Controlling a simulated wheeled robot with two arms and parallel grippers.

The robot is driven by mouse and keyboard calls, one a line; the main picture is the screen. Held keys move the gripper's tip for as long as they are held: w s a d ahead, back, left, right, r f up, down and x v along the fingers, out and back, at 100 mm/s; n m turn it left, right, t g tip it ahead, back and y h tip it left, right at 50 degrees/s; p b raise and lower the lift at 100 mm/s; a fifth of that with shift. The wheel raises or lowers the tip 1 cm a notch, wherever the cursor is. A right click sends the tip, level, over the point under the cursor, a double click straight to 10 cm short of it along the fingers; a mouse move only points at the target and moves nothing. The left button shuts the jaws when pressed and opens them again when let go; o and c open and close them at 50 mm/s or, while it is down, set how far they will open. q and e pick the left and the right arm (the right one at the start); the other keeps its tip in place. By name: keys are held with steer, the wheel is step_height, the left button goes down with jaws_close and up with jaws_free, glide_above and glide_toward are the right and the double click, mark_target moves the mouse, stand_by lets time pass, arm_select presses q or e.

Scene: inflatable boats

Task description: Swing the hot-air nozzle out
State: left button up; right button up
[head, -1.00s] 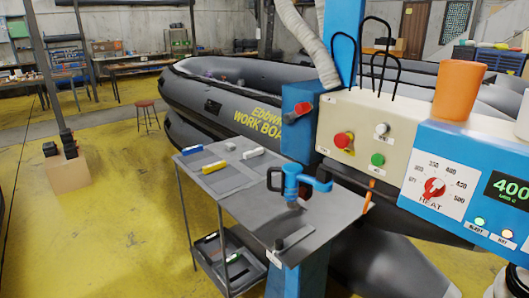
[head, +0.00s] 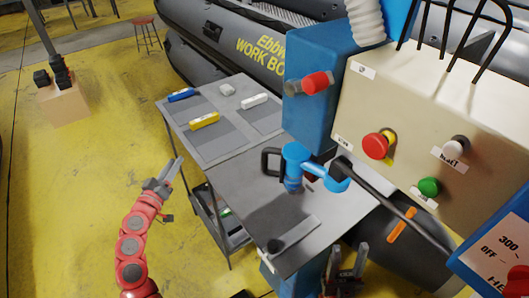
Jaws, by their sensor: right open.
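The hot-air nozzle assembly, a blue swivel piece (head: 294,160) with a black loop handle (head: 270,162) on its left side, stands over the grey worktable, joined to a blue arm on its right. Its lower end points down; the exact outlet is too small to make out. My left gripper (head: 177,160) is left of the table, apart from the nozzle; its narrow grey fingers do not clearly show a gap. My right gripper (head: 348,256) is at the bottom, below and right of the nozzle, open and empty, fingers pointing up.
The grey worktable (head: 232,180) holds yellow, blue and white pieces at its far side. A beige control box (head: 400,110) with red, white and green buttons and a black cable stand at the right. A grey inflatable boat (head: 225,45) lies behind.

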arm_select(q)
steer(key=s+d+r+m+g+h, duration=0.3)
steer(key=s+d+r+m+h, duration=0.2)
steer(key=d+r+m+h, duration=0.25)
steer(key=m+g+h+p, duration=0.1)
steer(key=m+g+h, duration=0.4)
steer(key=m+g, duration=0.3)
glide_toward(262, 155)
steer(key=shift+m+t, duration=0.25)
steer(key=shift+t, duration=0.15)
steer(key=p+x, duration=0.2)
steer(key=x, duration=0.1)
steer(key=p+x, duration=0.2)
steer(key=x, duration=0.1)
steer(key=f+p+x, duration=0.1)
steer(key=p+x, duration=0.1)
steer(key=x, duration=0.2)
steer(key=shift+d+f, duration=0.1)
steer(key=shift+w+d+f, duration=0.15)
steer(key=shift+d, duration=0.2)
steer(key=shift+c, duration=0.2)
jaws_close()
